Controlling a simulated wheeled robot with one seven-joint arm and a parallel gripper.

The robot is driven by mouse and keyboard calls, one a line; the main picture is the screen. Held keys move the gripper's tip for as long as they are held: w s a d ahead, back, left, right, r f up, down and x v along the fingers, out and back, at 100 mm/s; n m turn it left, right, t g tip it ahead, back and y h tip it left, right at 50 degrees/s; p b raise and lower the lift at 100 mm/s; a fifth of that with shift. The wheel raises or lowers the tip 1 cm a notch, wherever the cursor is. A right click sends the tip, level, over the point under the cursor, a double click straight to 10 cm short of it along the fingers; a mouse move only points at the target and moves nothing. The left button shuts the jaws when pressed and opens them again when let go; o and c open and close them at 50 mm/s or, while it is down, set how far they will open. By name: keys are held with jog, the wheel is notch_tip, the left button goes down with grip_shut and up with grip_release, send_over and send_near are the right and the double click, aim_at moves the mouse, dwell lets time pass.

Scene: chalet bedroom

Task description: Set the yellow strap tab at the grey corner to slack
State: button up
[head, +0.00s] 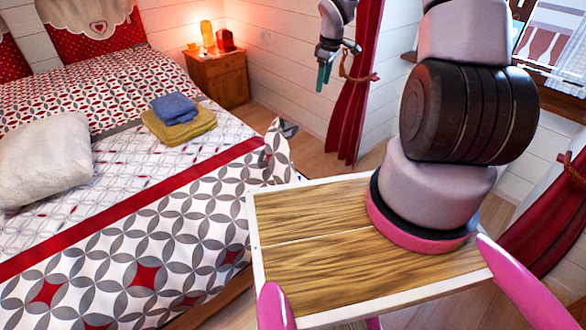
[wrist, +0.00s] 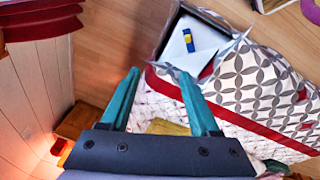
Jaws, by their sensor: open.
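A small tab (wrist: 188,40), part yellow and part blue, lies on a white panel with a dark grey edge (wrist: 165,36) at the bed's corner in the wrist view. I cannot tell its setting. In the head view a grey fold (head: 287,128) stands up at the bed's corner; the tab is hidden there. My gripper (head: 324,76) hangs in the air beyond the bed corner. In the wrist view my gripper (wrist: 159,73) shows two teal fingers wide apart with nothing between them. The tab appears beyond the fingertips, apart from them.
The patterned bed (head: 140,260) fills the left, with folded blue (head: 174,108) and yellow towels (head: 178,127) on it. A nightstand (head: 218,78) with a lit lamp (head: 207,34) stands behind. A red curtain (head: 352,100) hangs near my gripper. Wooden floor (head: 310,150) lies beside the bed.

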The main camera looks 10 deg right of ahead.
notch_tip(320, 180, down, 15)
jog(key=w+a+n+y, duration=0.1)
jog(key=a+n+y, duration=0.1)
jog(key=n, duration=0.1)
jog(key=n+g+y, duration=0.1)
jog(key=n+y, duration=0.1)
send_near(293, 171)
jog(key=x, duration=1)
jog(key=shift+s, duration=0.2)
grip_shut()
jog(key=shift+a, duration=0.1)
